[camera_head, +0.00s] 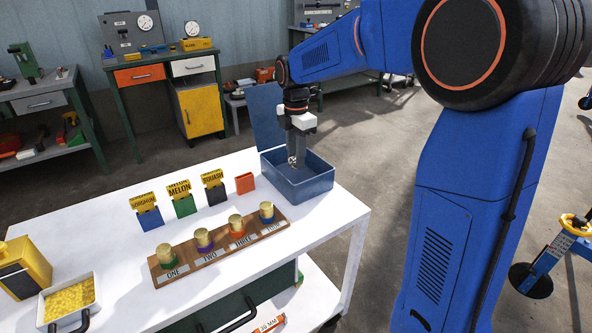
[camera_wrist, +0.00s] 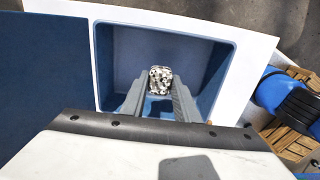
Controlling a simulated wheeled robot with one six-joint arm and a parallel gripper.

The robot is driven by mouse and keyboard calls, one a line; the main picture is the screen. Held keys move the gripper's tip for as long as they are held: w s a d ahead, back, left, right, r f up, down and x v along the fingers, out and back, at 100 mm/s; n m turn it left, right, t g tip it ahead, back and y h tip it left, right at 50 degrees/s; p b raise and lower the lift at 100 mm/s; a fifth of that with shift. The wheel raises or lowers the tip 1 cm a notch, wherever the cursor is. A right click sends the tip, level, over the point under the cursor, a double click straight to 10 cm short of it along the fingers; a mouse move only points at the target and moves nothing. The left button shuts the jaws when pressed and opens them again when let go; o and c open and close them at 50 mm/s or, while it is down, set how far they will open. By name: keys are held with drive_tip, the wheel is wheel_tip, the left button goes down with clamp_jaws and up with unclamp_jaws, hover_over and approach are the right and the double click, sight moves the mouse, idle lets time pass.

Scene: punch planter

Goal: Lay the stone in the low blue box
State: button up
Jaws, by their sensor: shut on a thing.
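The low blue box (camera_head: 316,186) stands at the back right of the white table, with its lid (camera_head: 266,112) raised at the left. My gripper (camera_head: 295,162) points down over the box. The wrist view shows my gripper (camera_wrist: 160,92) shut on a speckled black-and-white stone (camera_wrist: 160,79). The stone is between the fingertips, over the open inside of the blue box (camera_wrist: 205,65). I cannot tell whether the stone touches the box floor. In the head view the stone is mostly hidden by the fingers.
A wooden rack (camera_head: 152,279) with several brass-topped pots stands in front of the box. Labelled packets (camera_head: 183,199) in coloured holders and a small orange holder (camera_head: 245,183) stand left of the box. A white tray of yellow grains (camera_head: 44,308) is at front left.

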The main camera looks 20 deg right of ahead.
drive_tip(key=shift+f, duration=2.2)
drive_tip(key=shift+f, duration=0.1)
drive_tip(key=o, duration=1.1)
